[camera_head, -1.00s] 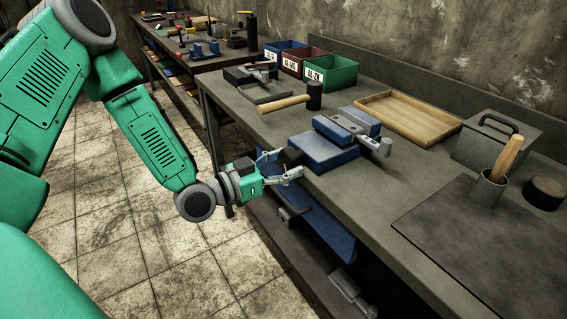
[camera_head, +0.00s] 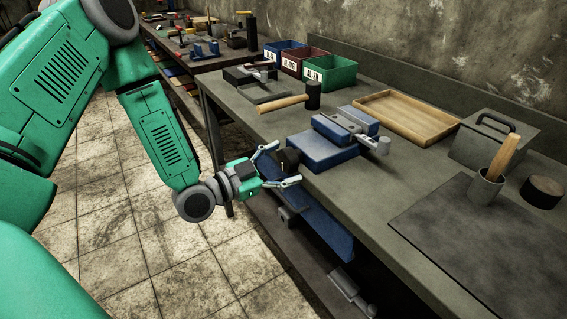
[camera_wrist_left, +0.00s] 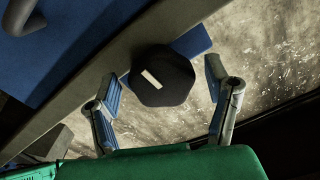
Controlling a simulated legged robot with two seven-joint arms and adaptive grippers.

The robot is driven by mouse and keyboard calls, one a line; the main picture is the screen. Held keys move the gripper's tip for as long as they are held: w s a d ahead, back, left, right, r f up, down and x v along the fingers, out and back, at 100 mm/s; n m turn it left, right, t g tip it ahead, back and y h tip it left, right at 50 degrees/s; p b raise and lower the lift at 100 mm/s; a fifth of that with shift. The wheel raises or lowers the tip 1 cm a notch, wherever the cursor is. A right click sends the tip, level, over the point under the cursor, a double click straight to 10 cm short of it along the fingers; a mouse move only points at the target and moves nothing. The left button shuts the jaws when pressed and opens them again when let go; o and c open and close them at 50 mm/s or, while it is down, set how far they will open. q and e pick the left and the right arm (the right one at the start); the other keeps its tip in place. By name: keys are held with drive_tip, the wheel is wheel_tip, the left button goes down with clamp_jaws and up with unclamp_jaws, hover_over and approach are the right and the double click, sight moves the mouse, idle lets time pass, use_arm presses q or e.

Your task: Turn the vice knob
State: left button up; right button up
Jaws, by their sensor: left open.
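The blue vice (camera_head: 318,150) sits on the workbench near its front edge. Its black knob (camera_head: 289,158) sticks out at the front edge, between the fingers of my left gripper (camera_head: 283,165). In the left wrist view the knob (camera_wrist_left: 162,78) is a dark faceted cap with a white mark. The left gripper (camera_wrist_left: 163,82) is open there, one blue-padded finger on each side of the knob, with visible gaps. My right gripper is in neither view.
A hammer (camera_head: 275,104), a wooden tray (camera_head: 425,118) and labelled bins (camera_head: 330,73) stand on the workbench (camera_head: 375,190) behind the vice. Blue and grey parts (camera_head: 312,222) sit below the bench edge. Tiled floor lies to the left.

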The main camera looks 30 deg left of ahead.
use_arm(q)
drive_tip(key=v, duration=1.2)
drive_tip(key=shift+w+d+f, duration=0.1)
drive_tip(key=shift+w+f, duration=0.05)
drive_tip(key=s+d+f+n+g+y, duration=0.25)
drive_tip(key=f+g, duration=0.25)
drive_tip(key=f, duration=0.3)
drive_tip(key=s+d+f+n+g+y, duration=0.15)
drive_tip(key=d+f+g, duration=0.25)
drive_tip(key=f, duration=0.4)
drive_tip(key=s+d+f+n+g+y, duration=0.1)
drive_tip(key=s+f+n+g, duration=0.1)
drive_tip(key=s, duration=0.5)
drive_tip(key=s+d+f+n+g+y, duration=0.1)
drive_tip(key=s+f+n+g+y, duration=0.1)
drive_tip(key=s+f+g, duration=0.3)
drive_tip(key=s, duration=0.2)
drive_tip(key=shift+s+f+n, duration=0.25)
drive_tip(key=shift+f+n, duration=0.05)
drive_tip(key=shift+f, duration=0.1)
drive_tip(key=shift+a, duration=0.1)
drive_tip(key=shift+w, duration=0.15)
